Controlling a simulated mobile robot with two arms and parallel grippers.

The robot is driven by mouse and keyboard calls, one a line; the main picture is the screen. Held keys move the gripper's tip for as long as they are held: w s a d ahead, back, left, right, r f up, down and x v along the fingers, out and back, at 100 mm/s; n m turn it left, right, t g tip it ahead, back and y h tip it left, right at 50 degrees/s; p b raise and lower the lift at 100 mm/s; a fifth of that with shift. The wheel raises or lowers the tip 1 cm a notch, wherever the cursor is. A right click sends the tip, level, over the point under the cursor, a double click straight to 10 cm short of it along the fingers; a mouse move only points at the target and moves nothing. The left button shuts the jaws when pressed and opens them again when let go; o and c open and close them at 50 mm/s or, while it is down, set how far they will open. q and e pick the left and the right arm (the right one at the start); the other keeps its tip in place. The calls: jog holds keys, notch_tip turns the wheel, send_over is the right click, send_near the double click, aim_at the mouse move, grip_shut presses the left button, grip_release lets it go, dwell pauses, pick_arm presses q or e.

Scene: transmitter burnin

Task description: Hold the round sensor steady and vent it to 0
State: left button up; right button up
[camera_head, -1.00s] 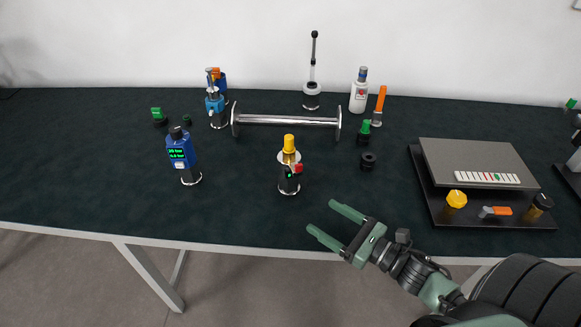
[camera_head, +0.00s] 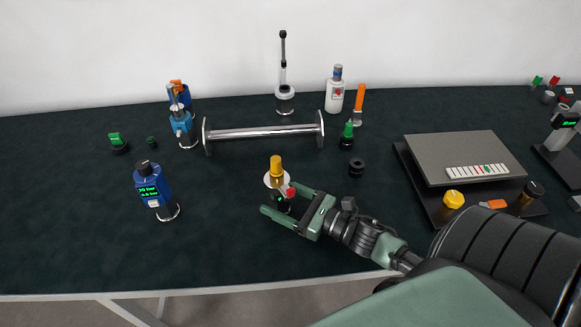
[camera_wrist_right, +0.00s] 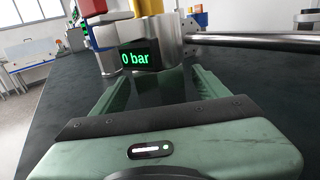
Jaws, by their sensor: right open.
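The round sensor (camera_head: 282,204) stands upright near the front middle of the table, with a black display, a red knob (camera_head: 290,192) and a yellow cap (camera_head: 276,165) above it. In the right wrist view its silver body (camera_wrist_right: 171,40) faces me, and its display (camera_wrist_right: 140,56) reads "0 bar" in green. My right gripper (camera_head: 279,198) is open, with its fingers on either side of the sensor's lower part. I cannot tell whether either finger touches it. The sensor's base is partly hidden by the gripper. My left gripper is not in view.
A blue meter (camera_head: 151,186) stands to the left. A horizontal metal pipe (camera_head: 262,132) lies behind the sensor. A black ring-shaped part (camera_head: 356,168) and a green-topped knob (camera_head: 347,135) stand to the right, before a grey panel box (camera_head: 450,152). The front-left tabletop is clear.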

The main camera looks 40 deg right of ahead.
aim_at(267, 193)
jog(key=x, duration=0.2)
jog(key=shift+w+a, duration=0.1)
jog(key=shift+w, duration=0.3)
jog(key=shift+w+a+p, duration=0.25)
jog(key=shift+w+p, duration=0.05)
jog(key=shift+w, duration=0.2)
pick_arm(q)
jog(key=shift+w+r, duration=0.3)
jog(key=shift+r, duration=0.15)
pick_arm(e)
jog(key=c, duration=1.4)
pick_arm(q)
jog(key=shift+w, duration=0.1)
